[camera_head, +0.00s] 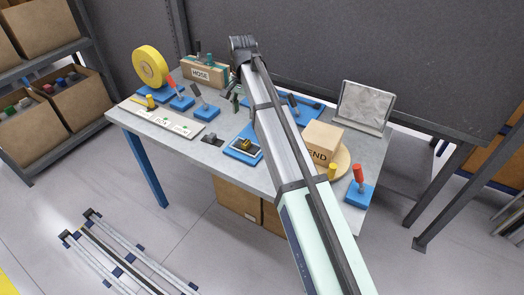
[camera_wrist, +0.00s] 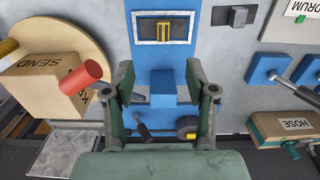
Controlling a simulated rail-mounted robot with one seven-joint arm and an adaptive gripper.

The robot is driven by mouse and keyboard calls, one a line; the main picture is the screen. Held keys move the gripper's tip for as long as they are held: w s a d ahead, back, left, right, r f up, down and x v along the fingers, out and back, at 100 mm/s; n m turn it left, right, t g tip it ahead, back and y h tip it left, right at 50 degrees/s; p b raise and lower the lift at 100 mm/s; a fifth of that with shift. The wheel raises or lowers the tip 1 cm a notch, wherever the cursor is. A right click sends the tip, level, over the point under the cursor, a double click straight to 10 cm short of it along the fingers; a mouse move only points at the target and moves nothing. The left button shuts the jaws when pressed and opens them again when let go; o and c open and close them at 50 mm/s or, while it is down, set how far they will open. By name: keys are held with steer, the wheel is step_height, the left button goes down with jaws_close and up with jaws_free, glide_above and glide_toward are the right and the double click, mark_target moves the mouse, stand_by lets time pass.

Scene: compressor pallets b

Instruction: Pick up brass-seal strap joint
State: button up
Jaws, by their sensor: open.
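A small dark part with brass-yellow on it (camera_head: 246,145), which looks like the brass-seal strap joint, lies inside a white-outlined rectangle on a blue board (camera_head: 232,153) at the table's front middle. In the wrist view the yellow-and-dark part (camera_wrist: 163,29) is at the top centre, beyond my fingertips and apart from them. My gripper (camera_wrist: 166,88) is open over the blue surface, with a blue block (camera_wrist: 162,86) showing between its fingers. I cannot tell whether they touch the block. In the head view my gripper (camera_head: 236,103) hangs over the table behind the part, small and partly hidden by my arm.
A SEND box (camera_head: 322,143) stands on a round wooden board, with a red-handled blue block (camera_head: 359,188) nearby. A small grey block (camera_wrist: 237,17) lies beside the blue board. Blue blocks with handles (camera_head: 205,111), a yellow reel (camera_head: 150,66) and a HOSE box (camera_head: 203,75) stand left.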

steer(key=w, duration=0.1)
steer(key=p, duration=0.3)
glide_above(245, 142)
steer(key=f, duration=1.1)
steer(key=shift+d+f, duration=0.1)
steer(key=shift+d, duration=0.2)
steer(key=shift+s+a+f+p, duration=0.15)
steer(key=shift+f+p, duration=0.6)
steer(key=shift+f, duration=0.6)
steer(key=shift+w+a+f+p, duration=0.1)
steer(key=shift+f+p, duration=0.6)
steer(key=shift+f, duration=0.65)
jaws_close()
